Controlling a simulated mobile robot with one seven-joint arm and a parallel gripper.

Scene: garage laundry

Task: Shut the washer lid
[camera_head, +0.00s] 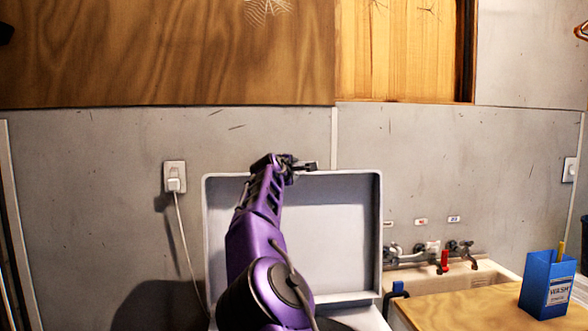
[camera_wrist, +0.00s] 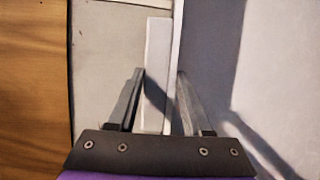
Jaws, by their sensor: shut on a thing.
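The washer lid (camera_head: 340,232) stands open and upright in the head view, its pale inner face and raised rim toward me. My purple arm crosses in front of its left part.
A wooden counter (camera_head: 450,310) with a blue wash box (camera_head: 546,288) is at the right. A sink (camera_head: 490,277) with taps lies behind it. An outlet (camera_head: 174,178) with a plugged cord is on the grey wall left of the lid.

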